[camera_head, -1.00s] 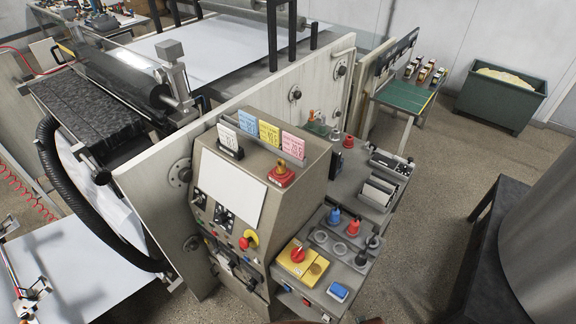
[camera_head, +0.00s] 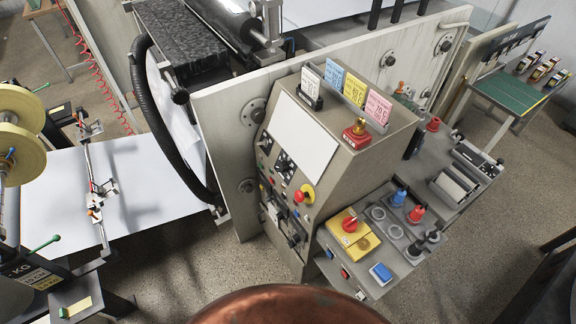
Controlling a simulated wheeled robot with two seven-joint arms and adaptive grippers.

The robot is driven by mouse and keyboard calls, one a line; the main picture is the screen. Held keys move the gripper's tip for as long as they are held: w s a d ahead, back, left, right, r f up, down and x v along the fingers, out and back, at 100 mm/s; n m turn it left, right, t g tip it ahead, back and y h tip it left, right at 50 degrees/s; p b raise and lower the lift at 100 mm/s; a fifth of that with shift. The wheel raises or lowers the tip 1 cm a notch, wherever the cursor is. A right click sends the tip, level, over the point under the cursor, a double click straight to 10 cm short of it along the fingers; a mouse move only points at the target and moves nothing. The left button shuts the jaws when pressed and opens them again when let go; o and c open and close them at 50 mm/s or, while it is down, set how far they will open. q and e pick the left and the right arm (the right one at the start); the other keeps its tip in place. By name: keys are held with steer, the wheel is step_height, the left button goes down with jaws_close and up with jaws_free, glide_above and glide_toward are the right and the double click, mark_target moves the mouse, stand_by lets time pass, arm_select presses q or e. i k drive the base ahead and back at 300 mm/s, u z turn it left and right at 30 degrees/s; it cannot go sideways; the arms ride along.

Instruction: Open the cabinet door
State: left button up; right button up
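No cabinet door can be made out for certain in the head view. A grey, box-shaped control cabinet (camera_head: 330,120) stands in the middle, with a blank white panel (camera_head: 301,135), knobs and a red-and-yellow emergency button (camera_head: 304,195) on its sloped front. A lower side box (camera_head: 372,232) carries a yellow switch plate with a red knob (camera_head: 350,224) and several blue, red and black knobs. Neither of my grippers is in view, so their state is hidden.
A coating machine with a black curved hose (camera_head: 160,125) stands behind and left. A white sheet (camera_head: 140,190) and yellow rolls (camera_head: 22,130) lie further left. A rounded copper-coloured surface (camera_head: 290,306) fills the bottom middle. Speckled floor is bare between sheet and cabinet.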

mark_target(290, 257)
steer(key=u, duration=0.05)
steer(key=k, duration=0.35)
steer(key=u, duration=2.5)
steer(key=i, duration=0.75)
steer(key=z, duration=1.45)
